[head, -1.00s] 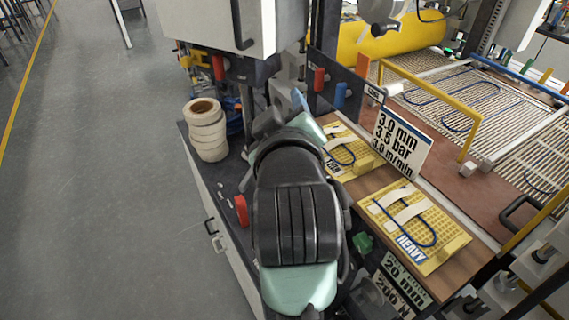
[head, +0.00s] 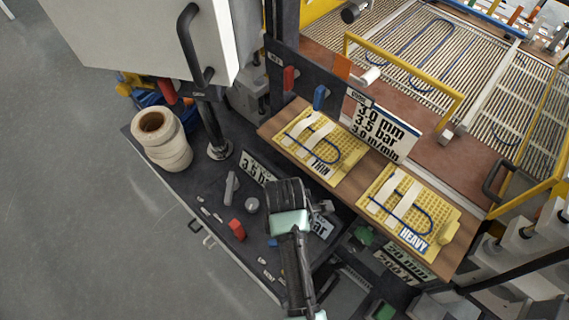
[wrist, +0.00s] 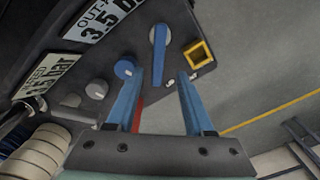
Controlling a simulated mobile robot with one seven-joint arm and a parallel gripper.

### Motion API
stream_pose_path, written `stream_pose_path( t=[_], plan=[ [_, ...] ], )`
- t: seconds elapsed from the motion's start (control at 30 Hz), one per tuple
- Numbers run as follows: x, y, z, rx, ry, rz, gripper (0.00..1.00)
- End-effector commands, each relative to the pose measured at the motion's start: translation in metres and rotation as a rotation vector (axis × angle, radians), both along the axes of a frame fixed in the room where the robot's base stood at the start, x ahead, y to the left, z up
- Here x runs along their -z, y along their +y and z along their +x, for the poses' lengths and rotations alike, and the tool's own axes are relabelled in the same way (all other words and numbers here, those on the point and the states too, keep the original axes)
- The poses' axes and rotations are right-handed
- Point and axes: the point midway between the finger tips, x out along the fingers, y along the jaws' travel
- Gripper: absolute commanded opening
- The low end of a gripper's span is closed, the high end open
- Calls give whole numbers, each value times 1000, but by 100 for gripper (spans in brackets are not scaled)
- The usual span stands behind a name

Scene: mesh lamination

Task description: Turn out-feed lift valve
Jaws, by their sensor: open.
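The out-feed lift valve appears to be the blue lever (wrist: 158,45) on the dark panel in the wrist view, below and right of the out-feed label (wrist: 102,18). My gripper (wrist: 158,77) is open, its blue fingers pointing at the panel. The lever's free end appears between the fingertips; I cannot tell whether they touch it. A blue round knob (wrist: 124,68) sits beside the left fingertip.
A grey knob (wrist: 97,90) and grey lever (head: 231,187) are left of the blue controls. A yellow square frame (wrist: 198,53) is right of the lever. Tape rolls (head: 168,145) stand at the left; yellow boards (head: 408,205) are right.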

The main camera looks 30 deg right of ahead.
Motion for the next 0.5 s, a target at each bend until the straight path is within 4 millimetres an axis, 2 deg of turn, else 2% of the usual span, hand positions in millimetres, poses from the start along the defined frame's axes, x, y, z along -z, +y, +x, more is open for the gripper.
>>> stream_pose_path(
  t=[0.2, 0.5],
  plan=[
    [33, 0, 0, 1, 1, -1, 52],
    [48, -1, 1, 1, -2, -2, 52]
  ],
)
